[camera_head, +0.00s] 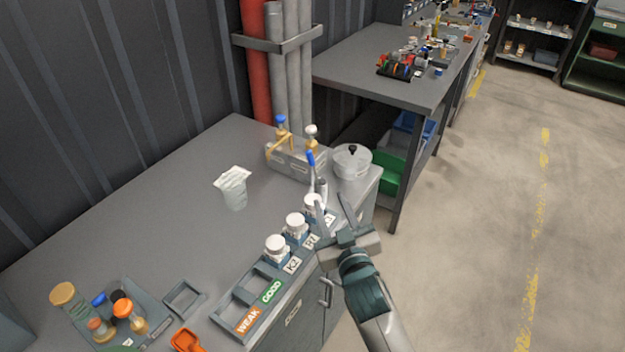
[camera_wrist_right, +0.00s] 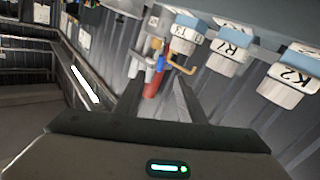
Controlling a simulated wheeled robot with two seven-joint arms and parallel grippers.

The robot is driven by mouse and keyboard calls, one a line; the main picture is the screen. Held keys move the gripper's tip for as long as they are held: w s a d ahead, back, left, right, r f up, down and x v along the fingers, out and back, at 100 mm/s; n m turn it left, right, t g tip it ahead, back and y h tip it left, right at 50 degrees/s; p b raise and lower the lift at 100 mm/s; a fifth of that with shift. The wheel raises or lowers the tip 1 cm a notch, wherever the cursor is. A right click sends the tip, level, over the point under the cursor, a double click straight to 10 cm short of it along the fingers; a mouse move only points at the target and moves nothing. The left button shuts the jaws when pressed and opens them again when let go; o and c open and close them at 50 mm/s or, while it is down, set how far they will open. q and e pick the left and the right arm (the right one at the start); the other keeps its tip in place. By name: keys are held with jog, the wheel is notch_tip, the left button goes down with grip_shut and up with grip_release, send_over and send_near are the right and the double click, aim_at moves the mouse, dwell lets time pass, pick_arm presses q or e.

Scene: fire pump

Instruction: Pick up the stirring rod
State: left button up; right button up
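A thin upright rod with a blue top (camera_head: 311,159), which looks like the stirring rod, stands near the bench's right end. Its lower part is near a small grey cylinder (camera_head: 321,187); whether it stands inside it I cannot tell. My right gripper (camera_head: 334,208) is open and empty, its two fingers spread, just in front of the rod and beside the rightmost white-capped jar (camera_head: 313,203). In the right wrist view the open fingers (camera_wrist_right: 158,98) frame a small blue part (camera_wrist_right: 160,64) beyond them, with no object between the tips. My left gripper is not in view.
White-capped jars (camera_head: 277,247) stand in a labelled rack (camera_head: 236,302) along the front edge. Close by are a clear lidded bucket (camera_head: 351,172) and a grey holder with brass fittings (camera_head: 290,160).

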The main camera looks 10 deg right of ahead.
jog(key=shift+w+a+r, duration=0.1)
jog(key=shift+a+r, duration=0.05)
jog(key=shift+r, duration=0.35)
jog(key=p, duration=0.4)
send_near(312, 162)
jog(key=w, duration=0.5)
jog(key=shift+w+r, duration=0.25)
jog(key=shift+w, duration=0.15)
jog(key=shift+w, duration=0.1)
jog(key=shift+w+p, duration=0.4)
jog(key=shift+w, duration=0.15)
jog(key=shift+w+a+f+p, duration=0.15)
jog(key=shift+w+p, duration=0.2)
jog(key=shift+w, duration=0.6)
jog(key=shift+w+f+p, duration=0.15)
jog(key=shift+w+p, duration=0.15)
jog(key=shift+w, duration=0.7)
